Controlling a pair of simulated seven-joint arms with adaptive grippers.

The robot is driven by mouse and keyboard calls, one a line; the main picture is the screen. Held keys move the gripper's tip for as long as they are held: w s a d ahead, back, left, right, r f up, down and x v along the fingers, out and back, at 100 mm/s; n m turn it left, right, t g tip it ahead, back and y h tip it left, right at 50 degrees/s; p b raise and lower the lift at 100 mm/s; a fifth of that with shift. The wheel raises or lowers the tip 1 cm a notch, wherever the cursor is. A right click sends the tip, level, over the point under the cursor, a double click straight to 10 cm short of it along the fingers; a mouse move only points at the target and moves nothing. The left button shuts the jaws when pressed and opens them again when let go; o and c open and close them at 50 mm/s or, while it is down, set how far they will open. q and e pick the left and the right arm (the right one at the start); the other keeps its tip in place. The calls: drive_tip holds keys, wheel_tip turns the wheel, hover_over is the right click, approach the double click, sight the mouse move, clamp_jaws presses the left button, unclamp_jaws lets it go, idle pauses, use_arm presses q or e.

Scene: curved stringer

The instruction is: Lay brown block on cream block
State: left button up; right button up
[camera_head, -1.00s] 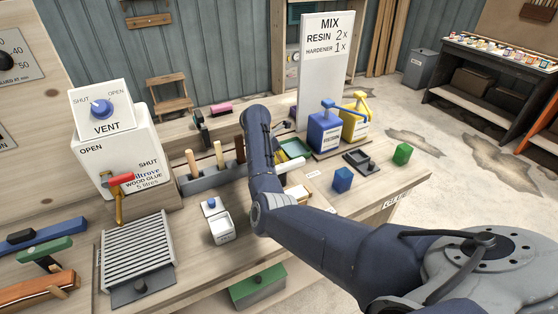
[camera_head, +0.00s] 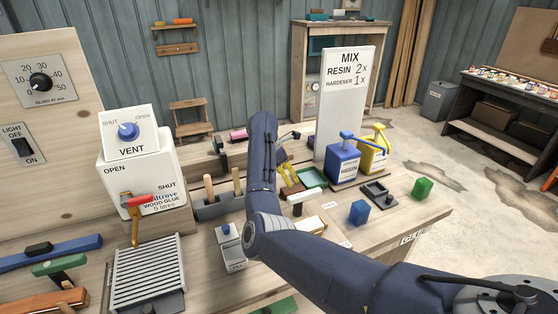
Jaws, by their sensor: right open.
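My right arm comes in from the lower right, and its dark blue forearm (camera_head: 262,165) stands upright over the middle of the bench. My right gripper is almost wholly hidden behind this forearm; nothing shows held in it. A pale cream piece (camera_head: 309,224), which may be the cream block, lies on the bench just right of my elbow. A small brown piece (camera_head: 291,190) shows beside the green tray; I cannot tell whether it is the brown block. My left gripper is out of view.
A blue block (camera_head: 359,212) and a green block (camera_head: 423,188) stand on the right of the bench. Blue (camera_head: 343,163) and yellow (camera_head: 373,155) pump bottles stand before the MIX sign (camera_head: 346,105). A glue dispenser (camera_head: 140,182) and slatted rack (camera_head: 148,275) are left.

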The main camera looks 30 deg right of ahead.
drive_tip(key=v, duration=0.8)
drive_tip(key=shift+r, duration=0.1)
